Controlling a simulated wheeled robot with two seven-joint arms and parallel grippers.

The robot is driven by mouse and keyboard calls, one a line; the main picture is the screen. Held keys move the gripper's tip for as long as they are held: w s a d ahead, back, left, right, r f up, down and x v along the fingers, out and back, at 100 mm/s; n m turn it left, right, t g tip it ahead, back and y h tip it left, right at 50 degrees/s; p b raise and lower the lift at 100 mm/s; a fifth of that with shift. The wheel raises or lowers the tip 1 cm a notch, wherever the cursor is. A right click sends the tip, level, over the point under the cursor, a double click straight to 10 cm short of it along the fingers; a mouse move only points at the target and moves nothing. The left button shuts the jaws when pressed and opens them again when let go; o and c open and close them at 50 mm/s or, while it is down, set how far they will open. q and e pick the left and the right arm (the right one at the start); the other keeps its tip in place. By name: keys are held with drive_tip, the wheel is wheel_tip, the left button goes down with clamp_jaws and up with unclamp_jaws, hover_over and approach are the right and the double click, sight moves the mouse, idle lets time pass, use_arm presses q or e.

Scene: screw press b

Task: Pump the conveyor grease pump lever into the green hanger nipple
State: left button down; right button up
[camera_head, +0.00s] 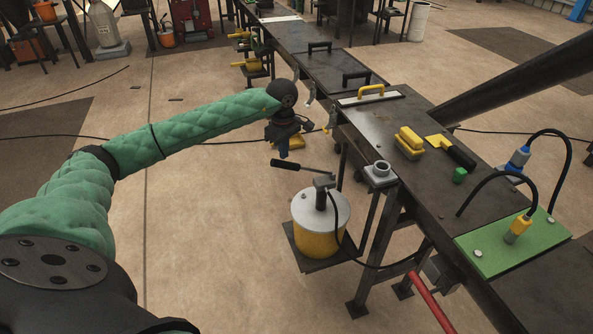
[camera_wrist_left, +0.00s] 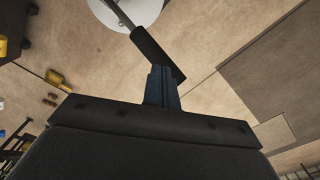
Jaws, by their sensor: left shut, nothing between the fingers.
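The grease pump (camera_head: 320,226) is a yellow bucket with a white lid on a low shelf beside the conveyor table. Its lever has a black handle (camera_head: 284,164) pointing left, roughly level. My left gripper (camera_head: 283,154) is shut and empty just above the handle's end. In the left wrist view the closed blue-grey fingers (camera_wrist_left: 160,78) overlap the black handle (camera_wrist_left: 156,50); I cannot tell whether they touch. A black hose runs from the pump to the right, under the table. A small green block (camera_head: 459,175) sits on the table; I cannot tell whether it is the nipple. My right gripper is not in view.
The dark table (camera_head: 400,115) runs along the pump's right side, with yellow blocks (camera_head: 409,142) on it. A grey socket-like fitting (camera_head: 380,172) sticks out at its edge. A green plate (camera_head: 512,242) with cable plugs lies nearer. The floor left of the pump is clear.

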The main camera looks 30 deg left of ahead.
use_arm(q)
drive_tip(key=shift+r, duration=0.1)
wheel_tip(320, 180, up, 7)
drive_tip(key=p, duration=0.1)
drive_tip(key=shift+p, duration=0.35)
idle(0.4)
drive_tip(key=shift+n, duration=0.3)
